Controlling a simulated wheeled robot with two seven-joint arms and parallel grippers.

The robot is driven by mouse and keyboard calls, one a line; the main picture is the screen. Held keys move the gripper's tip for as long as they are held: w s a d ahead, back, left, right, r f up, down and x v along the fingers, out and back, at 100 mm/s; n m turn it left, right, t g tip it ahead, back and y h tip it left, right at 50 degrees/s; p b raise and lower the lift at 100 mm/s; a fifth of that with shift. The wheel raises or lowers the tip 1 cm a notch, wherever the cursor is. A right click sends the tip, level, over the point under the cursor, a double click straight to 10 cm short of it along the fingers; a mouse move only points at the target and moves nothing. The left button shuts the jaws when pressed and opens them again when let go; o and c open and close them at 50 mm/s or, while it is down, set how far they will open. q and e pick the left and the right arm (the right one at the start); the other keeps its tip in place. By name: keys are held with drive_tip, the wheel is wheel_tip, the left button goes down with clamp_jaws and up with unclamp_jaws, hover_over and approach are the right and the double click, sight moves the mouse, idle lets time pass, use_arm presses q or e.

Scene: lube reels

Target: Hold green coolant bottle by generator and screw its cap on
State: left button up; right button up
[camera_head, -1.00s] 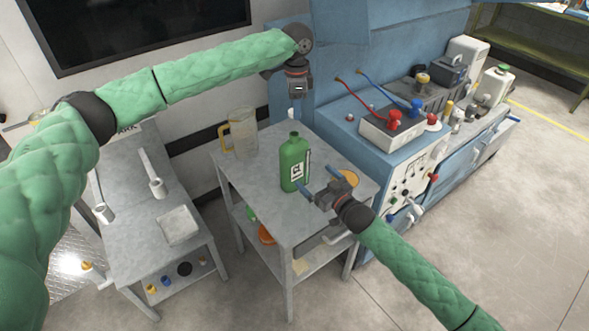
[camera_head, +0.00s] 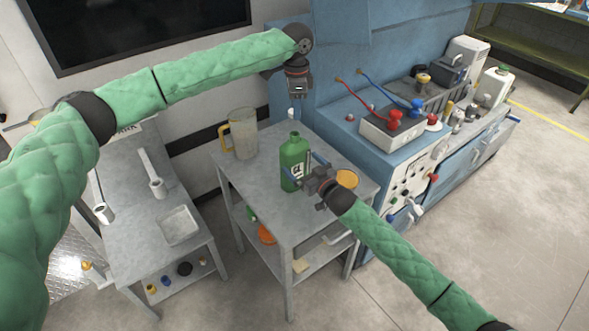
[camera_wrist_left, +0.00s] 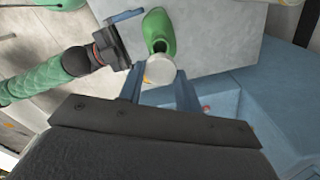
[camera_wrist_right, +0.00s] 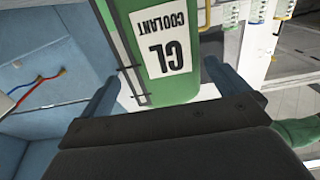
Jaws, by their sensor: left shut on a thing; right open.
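The green coolant bottle (camera_head: 292,165) stands upright on the small grey table (camera_head: 265,205), its neck open. In the right wrist view the bottle (camera_wrist_right: 170,50) shows its white label between the fingers. My right gripper (camera_head: 305,173) is open, its fingers to either side of the bottle's lower body, apart from it as far as I can see. My left gripper (camera_head: 292,105) is above and behind the bottle, shut on a white round cap (camera_wrist_left: 160,69). In the left wrist view the cap is beside the open mouth of the bottle (camera_wrist_left: 158,35), not on it.
A clear jug with a yellow handle (camera_head: 241,135) stands left of the bottle. An orange round item (camera_head: 347,179) lies by my right gripper. The blue generator bench (camera_head: 330,115) is behind. A second grey table (camera_head: 150,225) stands left.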

drive_tip(key=shift+x, duration=2.45)
drive_tip(key=c, duration=1)
use_arm(q)
drive_tip(key=shift+f, duration=2.45)
drive_tip(key=shift+f, duration=0.1)
drive_tip(key=shift+f, duration=0.8)
drive_tip(key=shift+f, duration=0.55)
